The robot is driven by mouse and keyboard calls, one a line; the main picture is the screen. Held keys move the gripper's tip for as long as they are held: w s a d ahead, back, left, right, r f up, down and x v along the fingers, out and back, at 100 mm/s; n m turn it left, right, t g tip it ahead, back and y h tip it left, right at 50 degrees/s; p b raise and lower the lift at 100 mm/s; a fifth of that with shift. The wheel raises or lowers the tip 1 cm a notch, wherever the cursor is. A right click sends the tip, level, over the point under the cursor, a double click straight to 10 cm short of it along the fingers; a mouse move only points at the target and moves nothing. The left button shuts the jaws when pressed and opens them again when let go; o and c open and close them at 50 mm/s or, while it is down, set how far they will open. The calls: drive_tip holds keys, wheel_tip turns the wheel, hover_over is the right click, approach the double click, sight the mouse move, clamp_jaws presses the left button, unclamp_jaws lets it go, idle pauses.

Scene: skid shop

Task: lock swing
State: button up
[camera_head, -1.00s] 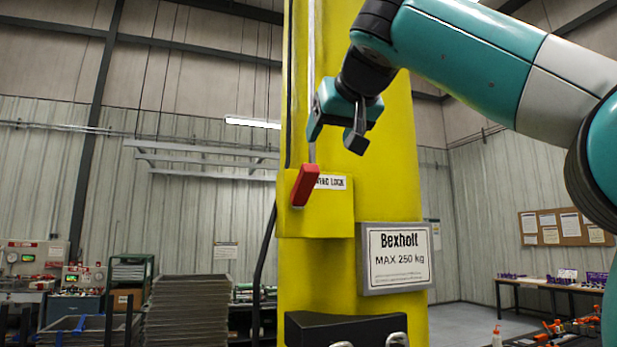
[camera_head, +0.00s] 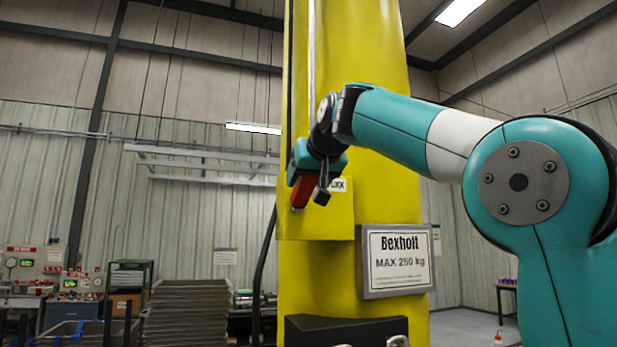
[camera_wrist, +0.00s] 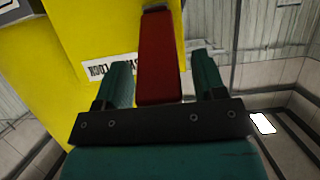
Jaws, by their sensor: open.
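The red swing lock handle (camera_head: 301,193) sits on a yellow plate (camera_head: 318,222) on the yellow column, tilted with its lower end to the left. A partly hidden white label (camera_head: 338,186) is beside it. My gripper (camera_head: 307,197) is open at the handle, with its fingers around the handle's upper part in the head view. In the wrist view, the red handle (camera_wrist: 160,58) lies between the two teal fingers of my gripper (camera_wrist: 160,85), with a visible gap on each side. The label (camera_wrist: 100,70) appears upside down there.
A Bexholt sign (camera_head: 397,260) marked MAX 250 kg projects from the column below and to the right. A dark block (camera_head: 345,330) with metal hooks is lower down. A dark cable (camera_head: 264,265) hangs left of the column.

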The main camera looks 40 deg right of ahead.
sight(301, 202)
clamp_jaws()
drive_tip(key=f+t+b, duration=0.1)
drive_tip(key=b, duration=0.2)
drive_tip(key=f+b, duration=0.1)
drive_tip(key=b, duration=0.2)
drive_tip(key=shift+s+a+f+t+h, duration=0.1)
drive_tip(key=shift+s+f+t+h, duration=0.05)
drive_tip(key=shift+s+t+h, duration=0.2)
drive_tip(key=f+t+b, duration=0.1)
drive_tip(key=b, duration=0.2)
drive_tip(key=f+t+b, duration=0.1)
drive_tip(key=b, duration=0.3)
drive_tip(key=shift+s+a+f+t+h, duration=0.1)
drive_tip(key=shift+s+t+h, duration=0.15)
drive_tip(key=shift+s, duration=0.05)
drive_tip(key=shift+w+f+t+h+b, duration=0.2)
drive_tip(key=shift+f+t+b, duration=0.6)
drive_tip(key=shift+b, duration=1.3)
drive_tip(key=shift+w+f+t+h+b, duration=0.2)
drive_tip(key=shift+f+t+b, duration=0.6)
drive_tip(key=shift+b, duration=1.25)
drive_tip(key=shift+w+f+t+h+b, duration=0.2)
drive_tip(key=shift+f+t+b, duration=0.3)
drive_tip(key=shift+f+b, duration=1.1)
drive_tip(key=shift+w+r+b, duration=0.1)
drive_tip(key=shift+r+b, duration=0.35)
drive_tip(key=shift+b, duration=0.05)
